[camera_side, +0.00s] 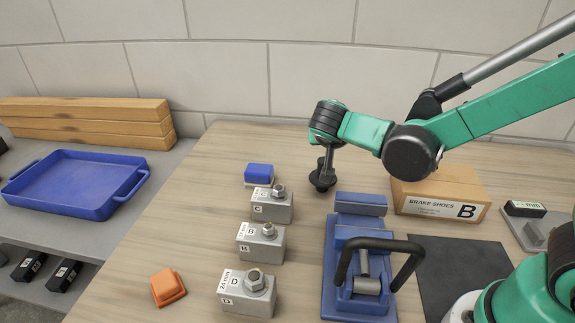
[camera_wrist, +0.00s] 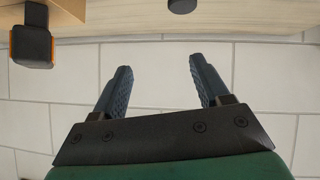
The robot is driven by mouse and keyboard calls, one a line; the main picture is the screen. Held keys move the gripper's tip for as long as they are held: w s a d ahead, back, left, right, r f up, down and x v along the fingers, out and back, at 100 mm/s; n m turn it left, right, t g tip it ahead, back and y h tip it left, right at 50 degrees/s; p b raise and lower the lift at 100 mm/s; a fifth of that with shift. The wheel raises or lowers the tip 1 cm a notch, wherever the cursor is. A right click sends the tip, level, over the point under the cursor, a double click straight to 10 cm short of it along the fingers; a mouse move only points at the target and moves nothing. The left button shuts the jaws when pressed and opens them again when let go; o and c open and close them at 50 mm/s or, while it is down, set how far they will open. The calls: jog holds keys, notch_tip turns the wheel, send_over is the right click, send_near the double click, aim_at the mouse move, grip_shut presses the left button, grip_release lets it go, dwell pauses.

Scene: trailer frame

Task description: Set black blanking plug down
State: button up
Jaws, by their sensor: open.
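A dark round piece (camera_side: 321,182), which looks like the black blanking plug, is on or just above the wooden table behind the blue clamp fixture. My gripper (camera_side: 326,168) points down right over it. In the wrist view, my gripper's two dark fingers (camera_wrist: 160,65) are spread apart with nothing between them. A dark round piece (camera_wrist: 182,5), likely the same plug, shows beyond the fingertips, cut off by the top edge. Whether the fingers touch it is hard to tell.
The blue clamp fixture (camera_side: 345,262) with its black handle stands in front. Grey blocks (camera_side: 262,245) with bolts and a blue block (camera_side: 259,172) are to the left. A brake shoes carton (camera_side: 440,190) is right. A blue tray (camera_side: 75,183) lies far left. An orange piece (camera_side: 168,288) is front left.

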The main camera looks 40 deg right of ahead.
jog(key=s+a+n+y, duration=0.3)
jog(key=s+n+y, duration=0.5)
jog(key=s, duration=0.2)
jog(key=shift+r+t+y, duration=0.3)
jog(key=shift+r+t, duration=0.1)
dwell(0.5)
